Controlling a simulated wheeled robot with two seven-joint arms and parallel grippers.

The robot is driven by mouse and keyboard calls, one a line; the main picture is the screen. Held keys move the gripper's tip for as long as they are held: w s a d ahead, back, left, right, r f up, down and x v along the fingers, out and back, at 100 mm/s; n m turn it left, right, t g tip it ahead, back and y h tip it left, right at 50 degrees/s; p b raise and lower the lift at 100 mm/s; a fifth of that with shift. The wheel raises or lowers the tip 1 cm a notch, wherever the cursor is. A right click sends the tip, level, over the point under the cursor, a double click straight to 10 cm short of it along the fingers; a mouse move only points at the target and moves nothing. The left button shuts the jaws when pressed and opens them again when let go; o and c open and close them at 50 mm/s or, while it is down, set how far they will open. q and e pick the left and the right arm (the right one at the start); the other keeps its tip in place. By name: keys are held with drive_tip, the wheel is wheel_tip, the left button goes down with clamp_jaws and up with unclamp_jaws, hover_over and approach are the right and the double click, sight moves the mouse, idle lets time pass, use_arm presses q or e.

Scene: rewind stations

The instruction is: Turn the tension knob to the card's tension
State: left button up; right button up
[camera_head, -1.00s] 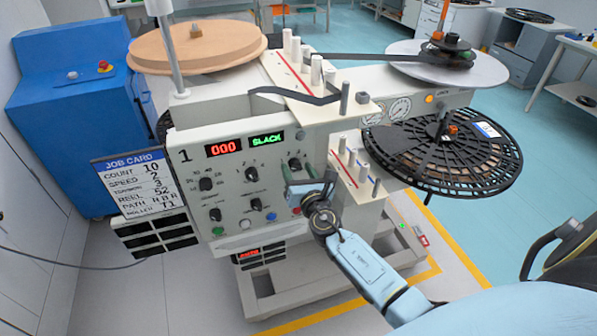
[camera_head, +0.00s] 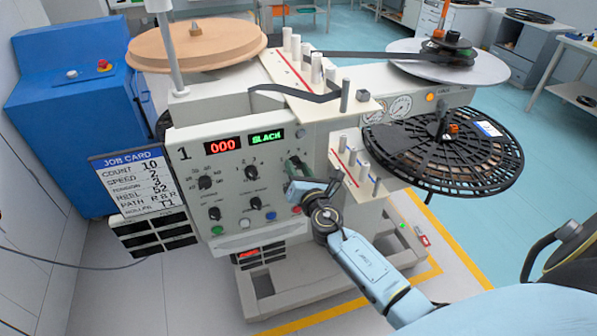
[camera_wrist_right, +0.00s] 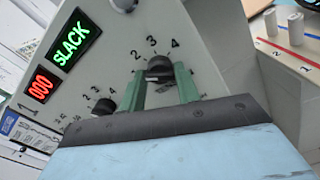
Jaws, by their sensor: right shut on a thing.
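The tension knob (camera_wrist_right: 160,66) is a black dial on the panel of station 1. In the right wrist view the numbers 2, 3 and 4 show around it; its pointer is not clear. My right gripper (camera_wrist_right: 159,90) is shut on this knob with its green fingers on both sides. My left gripper is not in view.
The display reads 000 in red (camera_head: 223,146) and SLACK in green (camera_head: 267,136). Other knobs, such as the speed knob (camera_head: 251,172), sit close by. White guide posts (camera_head: 365,173) and a black reel (camera_head: 443,160) are at the right.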

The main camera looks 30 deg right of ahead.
drive_tip(key=m+b, duration=0.1)
drive_tip(key=m, duration=0.3)
drive_tip(key=shift+f+m+b, duration=0.1)
drive_tip(key=shift+m+b, duration=0.2)
drive_tip(key=shift+b, duration=0.05)
drive_tip(key=m+b, duration=0.1)
drive_tip(key=m, duration=0.2)
drive_tip(key=shift+m, duration=0.3)
drive_tip(key=m, duration=0.3)
drive_tip(key=shift+m, duration=0.3)
drive_tip(key=shift+m+b, duration=0.3)
drive_tip(key=shift+m, duration=1.4)
drive_tip(key=o, duration=0.9)
drive_tip(key=shift+o, duration=0.2)
